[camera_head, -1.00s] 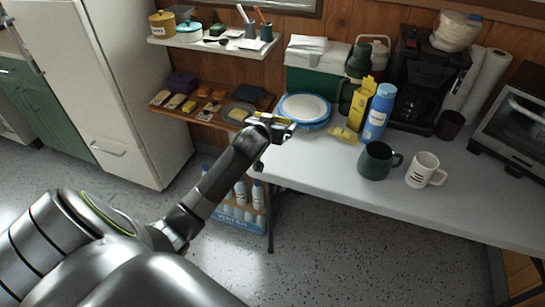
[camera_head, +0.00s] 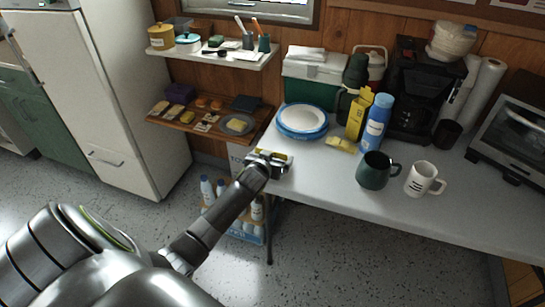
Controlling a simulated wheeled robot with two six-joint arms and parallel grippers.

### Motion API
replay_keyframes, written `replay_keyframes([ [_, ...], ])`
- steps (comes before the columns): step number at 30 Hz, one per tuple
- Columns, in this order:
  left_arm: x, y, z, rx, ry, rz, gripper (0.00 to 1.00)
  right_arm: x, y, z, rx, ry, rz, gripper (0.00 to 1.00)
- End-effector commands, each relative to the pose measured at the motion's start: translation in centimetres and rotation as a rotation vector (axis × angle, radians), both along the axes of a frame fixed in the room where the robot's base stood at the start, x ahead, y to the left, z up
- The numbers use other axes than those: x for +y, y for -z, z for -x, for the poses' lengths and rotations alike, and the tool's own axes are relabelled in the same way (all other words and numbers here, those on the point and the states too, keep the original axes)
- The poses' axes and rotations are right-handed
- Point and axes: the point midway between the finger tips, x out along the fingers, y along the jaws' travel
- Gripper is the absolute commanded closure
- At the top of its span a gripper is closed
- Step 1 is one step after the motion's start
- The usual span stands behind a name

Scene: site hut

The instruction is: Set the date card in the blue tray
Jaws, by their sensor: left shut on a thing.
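My left gripper (camera_head: 277,158) is shut on a small flat yellow thing (camera_head: 284,156), which looks like a card. The jaws hide part of it and no print on it can be read. The gripper is over the left end of the white table (camera_head: 318,178), in front of the plates. I cannot make out a clear blue tray. The nearest blue thing is the round blue rim (camera_head: 302,134) around the white plate on the table. My right gripper is not in view.
The lower wooden shelf (camera_head: 192,126) holds a grey plate (camera_head: 236,124) and several small items. The table's front middle is clear.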

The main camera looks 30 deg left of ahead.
Motion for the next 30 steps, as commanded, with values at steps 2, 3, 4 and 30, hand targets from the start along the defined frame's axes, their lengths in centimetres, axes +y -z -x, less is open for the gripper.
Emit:
replay_keyframes([
  [2, 0.0, 0.0, 0.0, 0.000, 0.000, 0.000, 0.27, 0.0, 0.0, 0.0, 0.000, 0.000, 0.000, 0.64],
  [3, 0.0, 0.1, 0.0, 0.000, 0.000, 0.000, 0.27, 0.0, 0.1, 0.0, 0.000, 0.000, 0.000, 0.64],
  [4, 0.0, 0.2, 0.0, 0.000, 0.000, 0.000, 0.27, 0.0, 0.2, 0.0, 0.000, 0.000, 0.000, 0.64],
  [30, -1.3, -0.9, 4.7, 0.001, -0.002, 0.002, 0.00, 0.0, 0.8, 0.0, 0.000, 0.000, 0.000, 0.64],
])
